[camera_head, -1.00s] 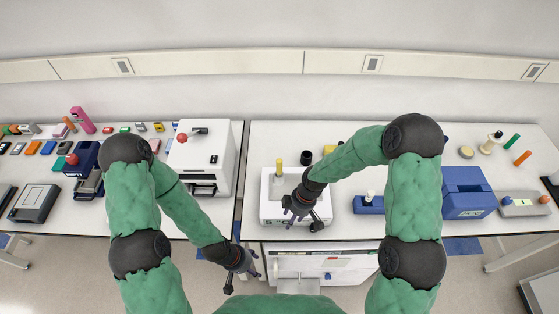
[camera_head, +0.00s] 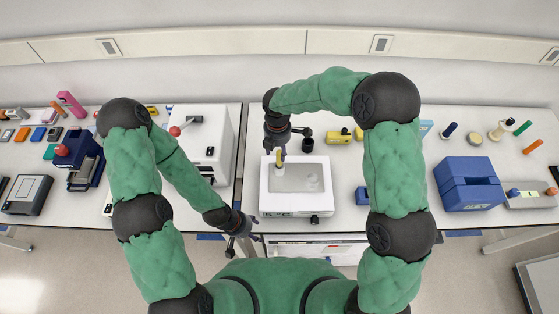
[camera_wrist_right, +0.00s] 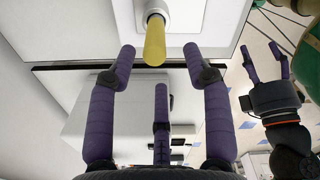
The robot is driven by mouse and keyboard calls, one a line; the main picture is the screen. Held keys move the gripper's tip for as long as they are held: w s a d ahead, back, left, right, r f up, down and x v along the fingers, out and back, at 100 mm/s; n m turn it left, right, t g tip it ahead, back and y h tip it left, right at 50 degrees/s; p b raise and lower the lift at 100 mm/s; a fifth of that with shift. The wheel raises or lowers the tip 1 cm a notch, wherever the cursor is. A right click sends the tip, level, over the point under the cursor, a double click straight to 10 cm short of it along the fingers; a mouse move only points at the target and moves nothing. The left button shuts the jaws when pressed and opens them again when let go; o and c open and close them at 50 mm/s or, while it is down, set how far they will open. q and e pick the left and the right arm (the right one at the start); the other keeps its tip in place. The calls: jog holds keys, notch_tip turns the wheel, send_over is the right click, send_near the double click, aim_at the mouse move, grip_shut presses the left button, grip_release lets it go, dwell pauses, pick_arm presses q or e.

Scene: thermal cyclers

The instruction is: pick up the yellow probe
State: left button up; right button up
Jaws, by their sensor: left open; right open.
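The yellow probe (camera_head: 279,160) stands at the back left of a white box-shaped device (camera_head: 315,213) with a sunken top. In the right wrist view the probe (camera_wrist_right: 155,42) rises from a round pale collar (camera_wrist_right: 153,13). My right gripper (camera_head: 281,148) is open and sits just behind the probe. In the wrist view its purple fingers (camera_wrist_right: 160,50) stand apart, the probe's end showing between the two upper tips with gaps on both sides. My left gripper (camera_head: 249,232) is open and empty, low at the table's front edge; it also shows in the wrist view (camera_wrist_right: 264,62).
A white machine (camera_head: 200,140) stands to the left across the table gap. A blue box (camera_head: 468,185) is at the right. A yellow block (camera_head: 339,137) and a dark round object (camera_head: 307,144) stand behind the device.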

aim_at(279, 157)
jog(key=shift+w+d+f+p, duration=0.15)
jog(key=shift+f+p, duration=0.2)
jog(key=shift+f, duration=1.1)
jog(key=shift+w+d+f+p, duration=0.15)
jog(key=shift+f+p, duration=0.15)
jog(key=shift+f, duration=1.1)
grip_shut()
